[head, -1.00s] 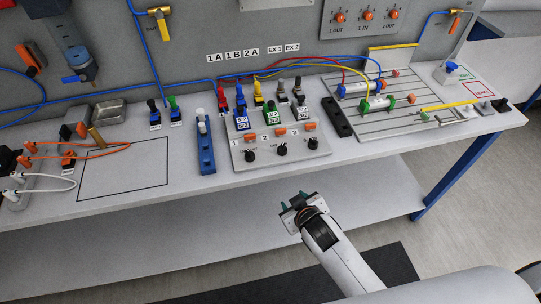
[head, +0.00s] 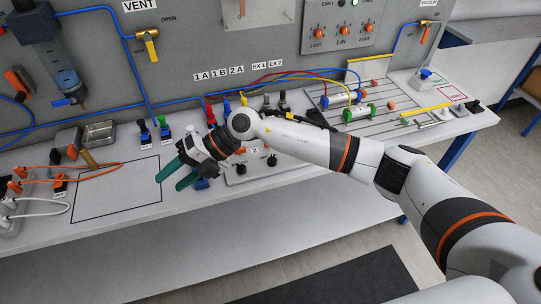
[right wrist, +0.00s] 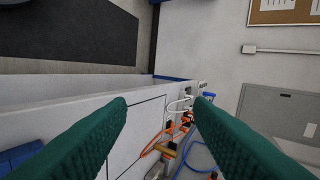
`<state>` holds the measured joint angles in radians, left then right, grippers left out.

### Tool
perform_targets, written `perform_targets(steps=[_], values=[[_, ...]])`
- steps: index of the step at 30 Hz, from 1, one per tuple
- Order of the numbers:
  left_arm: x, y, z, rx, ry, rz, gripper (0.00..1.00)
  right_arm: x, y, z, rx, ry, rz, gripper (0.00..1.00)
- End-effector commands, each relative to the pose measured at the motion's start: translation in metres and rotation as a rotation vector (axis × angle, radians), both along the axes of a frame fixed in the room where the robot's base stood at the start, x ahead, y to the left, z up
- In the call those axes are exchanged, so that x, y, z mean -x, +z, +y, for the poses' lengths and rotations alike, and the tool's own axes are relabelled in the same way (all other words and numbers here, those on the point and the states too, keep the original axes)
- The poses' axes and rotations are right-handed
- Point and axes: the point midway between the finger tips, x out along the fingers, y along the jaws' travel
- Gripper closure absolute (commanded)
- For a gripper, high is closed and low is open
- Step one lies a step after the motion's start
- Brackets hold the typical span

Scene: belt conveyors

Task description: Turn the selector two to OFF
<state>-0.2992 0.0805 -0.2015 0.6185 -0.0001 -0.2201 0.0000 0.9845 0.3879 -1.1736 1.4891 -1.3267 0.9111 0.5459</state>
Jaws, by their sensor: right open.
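The selector panel (head: 232,180) on the bench is partly covered by my right arm. Selector two (head: 271,161) is a small black knob near the panel's front edge, below and right of the "2" label; its pointer setting is too small to read. Selector one (head: 241,169) is the black knob to its left. Selector three is hidden behind my arm. My right gripper (head: 169,182) is open and empty, left of the panel and apart from both knobs, its green fingers pointing left. Both fingers show spread in the right wrist view (right wrist: 160,105). My left gripper is not in view.
Orange cables (head: 95,167) and a metal tray (head: 98,133) lie to the left. A board with cylinders (head: 400,105) is at right.

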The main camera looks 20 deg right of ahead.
Motion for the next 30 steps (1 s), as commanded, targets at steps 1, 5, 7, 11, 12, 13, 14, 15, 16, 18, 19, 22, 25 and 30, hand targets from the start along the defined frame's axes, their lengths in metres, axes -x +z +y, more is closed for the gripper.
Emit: perform_targets(steps=[1,5,7,11,12,13,14,15,16,18,19,22,25,30], values=[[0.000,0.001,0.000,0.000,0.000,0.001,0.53,-0.018,-0.008,-0.030,0.191,0.033,-0.048,0.53],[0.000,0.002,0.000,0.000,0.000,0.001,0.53,-0.057,-0.017,-0.120,0.640,0.041,-0.094,0.53],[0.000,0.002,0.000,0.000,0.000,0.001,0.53,-0.073,-0.008,-0.164,0.826,0.012,-0.097,0.53],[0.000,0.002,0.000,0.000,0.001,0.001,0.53,-0.090,0.010,-0.219,1.044,-0.045,-0.088,0.53],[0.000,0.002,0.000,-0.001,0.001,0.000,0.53,-0.092,0.014,-0.227,1.077,-0.056,-0.084,0.53],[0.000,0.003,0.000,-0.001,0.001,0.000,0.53,-0.093,0.015,-0.231,1.094,-0.061,-0.083,0.53],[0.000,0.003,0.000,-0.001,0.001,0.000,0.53,-0.093,0.015,-0.234,1.105,-0.064,-0.081,0.53],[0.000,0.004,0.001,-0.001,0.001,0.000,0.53,-0.094,0.014,-0.236,1.114,-0.066,-0.080,0.53],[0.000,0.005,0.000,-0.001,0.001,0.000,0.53,-0.094,0.012,-0.237,1.116,-0.067,-0.078,0.53],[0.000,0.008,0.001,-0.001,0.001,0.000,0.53,-0.093,0.003,-0.237,1.115,-0.064,-0.075,0.53],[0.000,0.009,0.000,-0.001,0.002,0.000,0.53,-0.093,-0.001,-0.237,1.114,-0.064,-0.076,0.53],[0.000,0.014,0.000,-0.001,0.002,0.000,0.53,-0.093,-0.019,-0.238,1.112,-0.064,-0.076,0.53],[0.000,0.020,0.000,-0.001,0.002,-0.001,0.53,-0.092,-0.040,-0.238,1.112,-0.062,-0.076,0.53],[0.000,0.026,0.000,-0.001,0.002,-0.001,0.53,-0.093,-0.073,-0.240,1.110,-0.063,-0.077,0.53]])
